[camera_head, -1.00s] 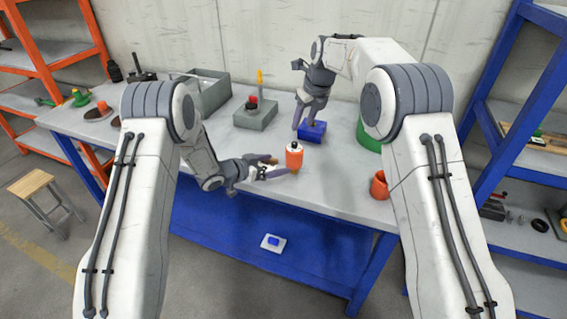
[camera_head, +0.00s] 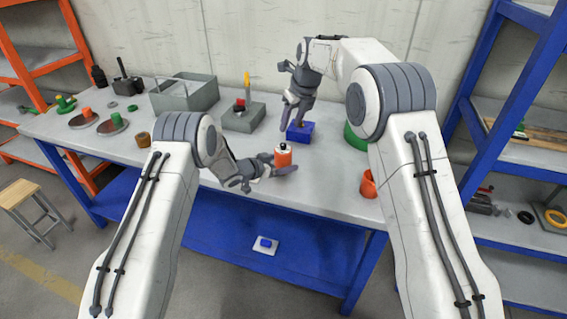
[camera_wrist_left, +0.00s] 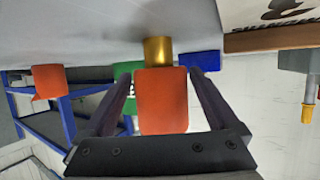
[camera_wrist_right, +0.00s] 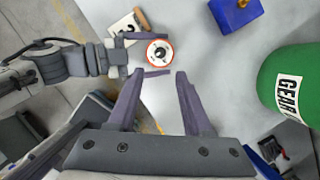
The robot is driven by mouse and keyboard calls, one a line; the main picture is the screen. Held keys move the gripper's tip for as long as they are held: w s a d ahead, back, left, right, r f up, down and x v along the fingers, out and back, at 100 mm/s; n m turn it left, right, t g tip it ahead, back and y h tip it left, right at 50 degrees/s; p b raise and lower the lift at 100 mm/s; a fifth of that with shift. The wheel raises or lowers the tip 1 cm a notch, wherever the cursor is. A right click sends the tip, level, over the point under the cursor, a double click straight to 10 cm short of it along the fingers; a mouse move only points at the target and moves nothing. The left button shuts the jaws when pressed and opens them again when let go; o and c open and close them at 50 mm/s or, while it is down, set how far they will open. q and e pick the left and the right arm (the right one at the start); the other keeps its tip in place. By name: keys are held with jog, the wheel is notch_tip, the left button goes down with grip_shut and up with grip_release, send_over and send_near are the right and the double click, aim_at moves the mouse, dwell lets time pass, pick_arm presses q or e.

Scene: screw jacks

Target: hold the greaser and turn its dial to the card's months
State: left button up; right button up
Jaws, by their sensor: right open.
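The greaser (camera_head: 283,158) is an orange cylinder near the table's front edge, with a white top and dark centre. In the left wrist view its orange body (camera_wrist_left: 162,105) and brass end (camera_wrist_left: 158,51) appear upside down. My left gripper (camera_head: 283,170) is open, its fingers on either side of the body, apparently without gripping. The greaser's dial face (camera_wrist_right: 159,52) shows in the right wrist view; its marks are too small to read. The card (camera_wrist_left: 285,12) reads MONTHS upside down; its number is cut off. My right gripper (camera_head: 290,112) is open and empty, above and behind the greaser.
A blue block (camera_head: 300,131) and a green drum (camera_head: 356,137) stand behind the greaser. An orange cup (camera_head: 368,184) is at the right front.

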pick_arm(q)
grip_shut()
jog(key=c, duration=1.3)
grip_release()
jog(key=c, duration=1.3)
grip_release()
